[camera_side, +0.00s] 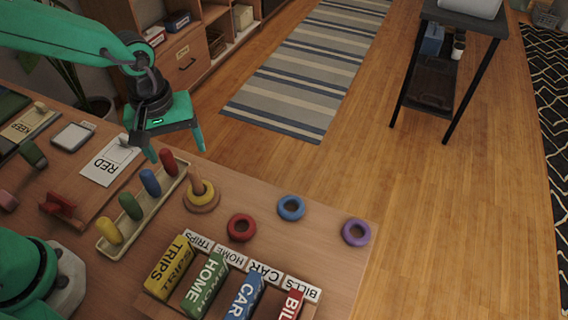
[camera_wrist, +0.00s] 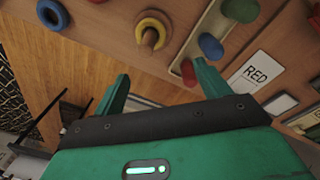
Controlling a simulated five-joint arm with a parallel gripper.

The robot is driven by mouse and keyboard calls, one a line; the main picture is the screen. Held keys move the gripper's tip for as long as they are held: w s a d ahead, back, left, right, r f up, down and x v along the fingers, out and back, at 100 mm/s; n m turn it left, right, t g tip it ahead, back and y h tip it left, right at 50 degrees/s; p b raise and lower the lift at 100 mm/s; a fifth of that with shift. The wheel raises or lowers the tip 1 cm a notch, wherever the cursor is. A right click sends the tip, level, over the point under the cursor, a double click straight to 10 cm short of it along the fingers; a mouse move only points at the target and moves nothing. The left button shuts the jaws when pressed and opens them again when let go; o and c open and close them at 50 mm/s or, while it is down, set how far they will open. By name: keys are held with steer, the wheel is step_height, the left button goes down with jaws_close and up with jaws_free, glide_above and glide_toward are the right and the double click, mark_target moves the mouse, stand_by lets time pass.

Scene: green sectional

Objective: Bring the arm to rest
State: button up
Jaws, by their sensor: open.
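My gripper (camera_side: 177,150) is green with a dark wrist, raised above the back edge of the table near the red peg. In the wrist view my gripper (camera_wrist: 160,85) has its two fingers wide apart with nothing between them. The wooden table (camera_side: 330,232) lies below it. A cream tray (camera_side: 143,222) holds a red peg (camera_side: 168,162), a blue peg (camera_side: 150,182), a green peg (camera_side: 130,206) and a yellow peg (camera_side: 109,230) in a row. The red peg also shows in the wrist view (camera_wrist: 188,72), beyond the right finger.
A peg stand (camera_side: 201,196) carries a yellow ring. Red (camera_side: 241,227), blue (camera_side: 291,208) and purple (camera_side: 356,232) rings lie loose. Labelled blocks such as TRIPS (camera_side: 168,268) stand at the front. A RED card (camera_side: 110,160) lies left. Floor is open beyond the table edge.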

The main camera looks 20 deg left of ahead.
steer(key=s+a+r+m+t, duration=0.4)
steer(key=s+a+r+m, duration=0.4)
steer(key=a+r, duration=0.4)
steer(key=shift+s+a+t, duration=0.4)
steer(key=shift+s+a, duration=0.5)
steer(key=shift+a, duration=0.05)
